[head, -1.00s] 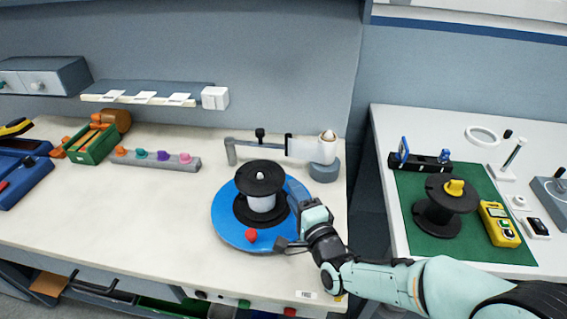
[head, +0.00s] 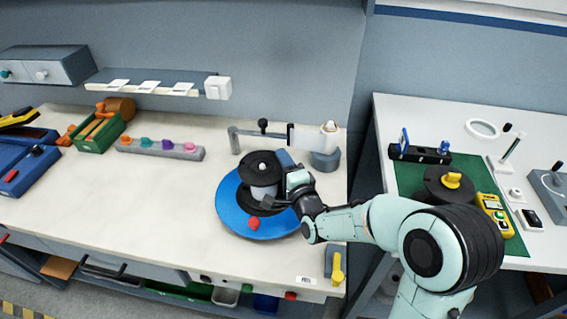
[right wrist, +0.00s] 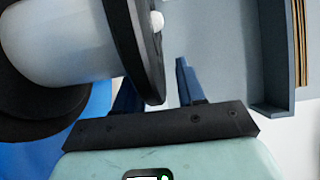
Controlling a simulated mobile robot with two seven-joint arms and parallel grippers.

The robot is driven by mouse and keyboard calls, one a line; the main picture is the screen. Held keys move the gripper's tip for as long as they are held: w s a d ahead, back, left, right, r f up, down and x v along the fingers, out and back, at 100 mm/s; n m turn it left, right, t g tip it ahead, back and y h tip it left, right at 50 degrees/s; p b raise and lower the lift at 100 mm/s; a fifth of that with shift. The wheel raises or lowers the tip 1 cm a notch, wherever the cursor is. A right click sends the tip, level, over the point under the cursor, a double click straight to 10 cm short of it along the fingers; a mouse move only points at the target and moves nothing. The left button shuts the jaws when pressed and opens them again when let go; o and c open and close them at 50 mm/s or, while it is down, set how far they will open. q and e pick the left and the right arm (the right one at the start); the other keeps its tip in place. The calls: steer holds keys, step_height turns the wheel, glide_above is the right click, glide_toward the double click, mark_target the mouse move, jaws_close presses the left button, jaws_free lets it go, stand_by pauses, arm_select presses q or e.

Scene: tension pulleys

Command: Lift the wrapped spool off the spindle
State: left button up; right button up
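The wrapped spool (head: 264,190), with black flanges and a white wound middle, stands upright on the blue round base (head: 228,208). The pale tip of the spindle (head: 262,167) shows through its upper flange. My right gripper (head: 276,183) is at the spool's right side, its fingers open. In the right wrist view, the spool's white winding (right wrist: 60,38) fills the upper left. The upper flange's edge (right wrist: 136,50) reaches down between the two fingers of the gripper (right wrist: 156,92), and the left finger is partly hidden behind it. I cannot tell whether they touch. My left gripper is not in view.
A red knob (head: 253,223) sits on the base's front. A grey arm with a white part (head: 307,139) stands behind. The left bench's front middle is clear.

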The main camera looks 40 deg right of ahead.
jaws_close()
stand_by(1.1)
steer(key=shift+r, duration=0.15)
